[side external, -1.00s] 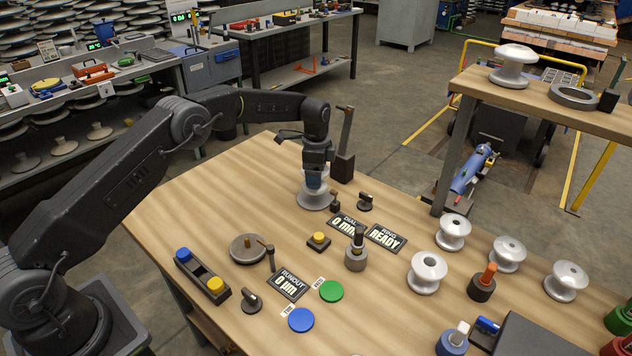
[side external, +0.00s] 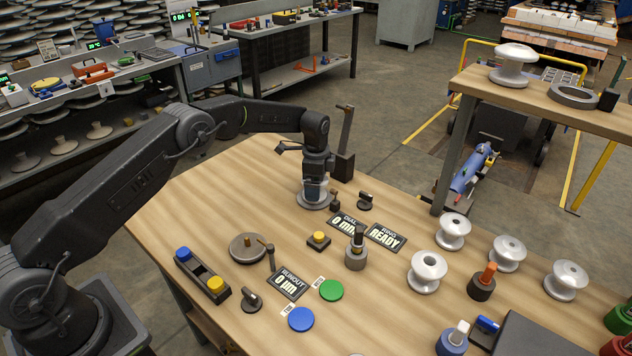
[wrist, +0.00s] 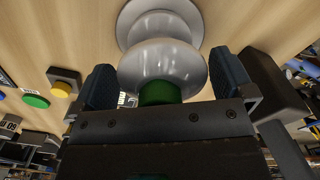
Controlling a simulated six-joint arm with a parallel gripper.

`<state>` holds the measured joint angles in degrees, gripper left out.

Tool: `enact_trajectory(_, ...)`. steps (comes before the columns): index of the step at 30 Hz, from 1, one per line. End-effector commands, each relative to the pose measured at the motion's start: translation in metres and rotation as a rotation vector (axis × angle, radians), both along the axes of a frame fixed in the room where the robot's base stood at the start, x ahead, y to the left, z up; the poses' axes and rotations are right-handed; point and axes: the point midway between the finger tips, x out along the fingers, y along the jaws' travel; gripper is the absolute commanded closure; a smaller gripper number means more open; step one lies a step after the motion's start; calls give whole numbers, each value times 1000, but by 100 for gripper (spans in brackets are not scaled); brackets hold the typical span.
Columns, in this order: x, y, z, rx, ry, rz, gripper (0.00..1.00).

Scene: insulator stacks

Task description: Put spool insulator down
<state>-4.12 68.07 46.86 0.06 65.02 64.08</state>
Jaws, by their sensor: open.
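A pale grey spool insulator (side external: 313,204) stands on the wooden table below my gripper (side external: 315,188), at the table's far side. In the wrist view the spool insulator (wrist: 160,62) lies between the two dark blue finger pads of my gripper (wrist: 165,75). Gaps show between the pads and the spool's flange, so my gripper is open around it. A green part (wrist: 160,92) shows at the spool's near end, partly hidden by the gripper body. In the side view my fingers hide most of the spool; only its lower flange shows.
A dark post stand (side external: 344,160) is close behind my gripper, and a small black knob (side external: 365,201) is to its right. Several white spools, one of them a white spool (side external: 428,272), stand on the right. Bare table (side external: 230,195) lies to the left.

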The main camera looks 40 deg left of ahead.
Motion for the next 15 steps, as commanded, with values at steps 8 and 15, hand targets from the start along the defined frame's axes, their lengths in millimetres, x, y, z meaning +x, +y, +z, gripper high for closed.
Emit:
enact_trajectory(8,1,0,16,0,-4,0,0)
enact_trajectory(15,1,0,65,0,-4,0,0)
